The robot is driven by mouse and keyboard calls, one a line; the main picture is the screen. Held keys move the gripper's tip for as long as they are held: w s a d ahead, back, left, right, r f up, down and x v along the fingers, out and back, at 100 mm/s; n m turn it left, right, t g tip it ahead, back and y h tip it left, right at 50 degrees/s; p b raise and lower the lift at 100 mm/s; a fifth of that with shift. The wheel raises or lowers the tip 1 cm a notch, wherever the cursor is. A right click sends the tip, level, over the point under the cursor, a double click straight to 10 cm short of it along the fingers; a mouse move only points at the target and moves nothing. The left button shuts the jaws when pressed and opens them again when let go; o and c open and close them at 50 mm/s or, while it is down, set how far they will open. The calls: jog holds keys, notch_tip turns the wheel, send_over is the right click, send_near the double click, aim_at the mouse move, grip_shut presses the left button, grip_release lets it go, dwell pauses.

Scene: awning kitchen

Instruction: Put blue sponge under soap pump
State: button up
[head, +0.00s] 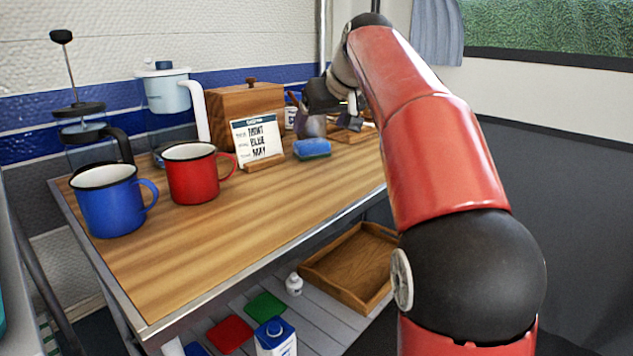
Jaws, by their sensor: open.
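The blue sponge (312,148) lies on the wooden tabletop, just right of a small standing card. My gripper (333,122) is open above and slightly behind the sponge's right side. One finger shows close over the sponge, and I see nothing held between the fingers. From this angle I cannot tell whether the finger touches the sponge. A small white bottle (294,284) stands on the lower shelf; it may be the soap pump, but its top is too small to be sure.
A blue mug (108,203), a red mug (192,177) and a French press (85,125) stand left on the table. A wooden box (243,112) is behind the card (257,139). Below are a wooden tray (352,268), red (230,333) and green (265,306) flat pieces, and a carton (276,338).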

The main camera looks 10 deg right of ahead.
aim_at(312, 142)
jog(key=x, duration=0.2)
jog(key=shift+w+f, duration=0.2)
jog(key=shift+f, duration=0.05)
jog(key=x, duration=0.1)
jog(key=b+x, duration=0.1)
jog(key=x, duration=0.3)
jog(key=shift+s+f+b, duration=0.15)
jog(key=shift+f+b, duration=0.2)
jog(key=shift+f, duration=0.05)
jog(key=c, duration=0.8)
